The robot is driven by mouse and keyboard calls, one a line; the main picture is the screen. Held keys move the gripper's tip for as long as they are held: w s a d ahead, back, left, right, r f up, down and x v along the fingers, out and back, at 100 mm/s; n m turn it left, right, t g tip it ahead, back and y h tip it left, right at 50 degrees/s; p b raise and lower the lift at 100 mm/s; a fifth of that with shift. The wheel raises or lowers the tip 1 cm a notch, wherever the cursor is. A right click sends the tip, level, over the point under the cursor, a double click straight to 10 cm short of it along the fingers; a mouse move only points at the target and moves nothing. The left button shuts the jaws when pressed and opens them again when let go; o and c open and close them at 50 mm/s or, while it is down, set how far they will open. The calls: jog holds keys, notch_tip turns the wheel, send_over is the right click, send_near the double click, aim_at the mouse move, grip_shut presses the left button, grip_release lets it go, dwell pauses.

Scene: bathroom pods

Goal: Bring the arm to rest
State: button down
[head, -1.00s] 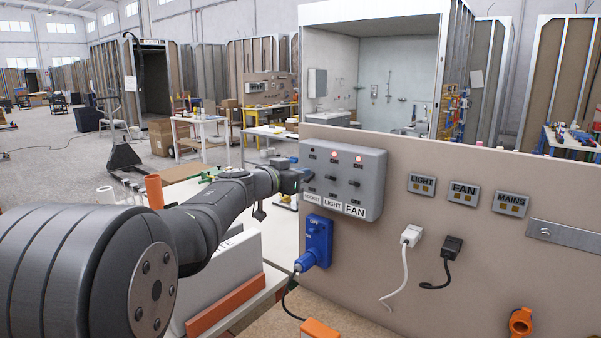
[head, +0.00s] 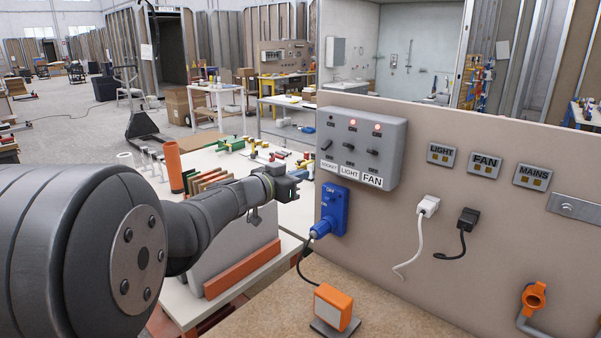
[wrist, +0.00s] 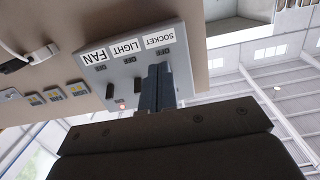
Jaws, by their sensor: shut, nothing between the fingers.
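My gripper (head: 300,176) is at the end of my dark grey arm, just left of the grey switch box (head: 394,128) in the head view. In the wrist view, the two fingers (wrist: 159,72) are shut together and empty, pointing towards the switch box (wrist: 127,62), overlapping its socket side in the picture. The box has three levers over labels SOCKET, LIGHT and FAN (head: 372,180). Red lamps glow above LIGHT (head: 352,124) and FAN (head: 377,128); the SOCKET lamp (head: 330,117) looks dark. The fingers partly hide the socket side in the wrist view.
A blue socket with a plug (head: 333,210) sits below the box on the beige panel (head: 480,235). White (head: 428,205) and black (head: 468,219) plugs hang right of it. An orange lamp (head: 333,306) stands on the bench. Boards and tools crowd the table (head: 205,160) behind my arm.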

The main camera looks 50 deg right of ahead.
dwell(0.4)
jog(key=d+r, duration=0.5)
jog(key=r, duration=0.5)
jog(key=a, duration=0.7)
jog(key=shift+d+f, duration=0.1)
jog(key=shift+d, duration=0.05)
